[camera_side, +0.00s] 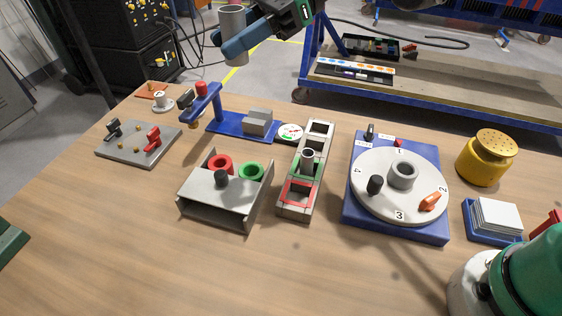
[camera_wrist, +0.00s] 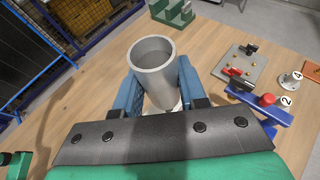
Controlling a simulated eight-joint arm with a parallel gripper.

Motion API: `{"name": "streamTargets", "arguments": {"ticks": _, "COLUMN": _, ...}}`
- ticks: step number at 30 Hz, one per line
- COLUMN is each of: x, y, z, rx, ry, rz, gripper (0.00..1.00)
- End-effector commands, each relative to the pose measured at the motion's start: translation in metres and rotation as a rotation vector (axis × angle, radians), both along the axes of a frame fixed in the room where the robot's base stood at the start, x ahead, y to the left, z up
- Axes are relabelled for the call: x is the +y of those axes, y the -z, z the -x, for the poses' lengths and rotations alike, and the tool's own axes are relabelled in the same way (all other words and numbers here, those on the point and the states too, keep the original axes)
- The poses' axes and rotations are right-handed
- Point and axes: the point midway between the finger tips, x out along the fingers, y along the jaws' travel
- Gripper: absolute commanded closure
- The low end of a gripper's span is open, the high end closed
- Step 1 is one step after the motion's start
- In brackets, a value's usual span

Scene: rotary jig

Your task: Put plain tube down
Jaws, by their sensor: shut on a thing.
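The plain tube (camera_side: 232,20) is a grey, open-ended cylinder held upright, high over the back of the table in the side view. My gripper (camera_side: 230,46) is shut on it with its blue fingers. In the wrist view the tube (camera_wrist: 152,62) sits between the fingers of my gripper (camera_wrist: 156,90), its open top facing the camera. Its lower end is hidden there. A smaller grey tube (camera_side: 307,158) stands in the green-framed slot of a long rack (camera_side: 297,211). A thick grey ring (camera_side: 403,171) sits on the numbered white turntable (camera_side: 373,208).
A blue stand (camera_side: 216,113) with a red knob and grey block is below my gripper. A clamp plate (camera_side: 137,148), a grey box (camera_side: 222,203) with red and green rings, a yellow canister (camera_side: 486,158) and a card tray (camera_side: 494,221) also stand around. The front middle table is clear.

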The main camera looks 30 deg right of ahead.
Motion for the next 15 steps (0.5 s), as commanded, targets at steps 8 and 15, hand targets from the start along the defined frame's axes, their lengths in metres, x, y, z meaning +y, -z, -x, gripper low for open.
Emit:
{"name": "streamTargets", "arguments": {"ticks": 8, "x": 0.0, "y": 0.007, "z": -0.001, "rx": 0.001, "ry": 0.004, "rz": 0.001, "gripper": 1.0}}
{"name": "streamTargets", "arguments": {"ticks": 15, "x": -0.001, "y": 0.063, "z": 0.0, "rx": 0.001, "ry": 0.005, "rz": 0.001, "gripper": 1.0}}
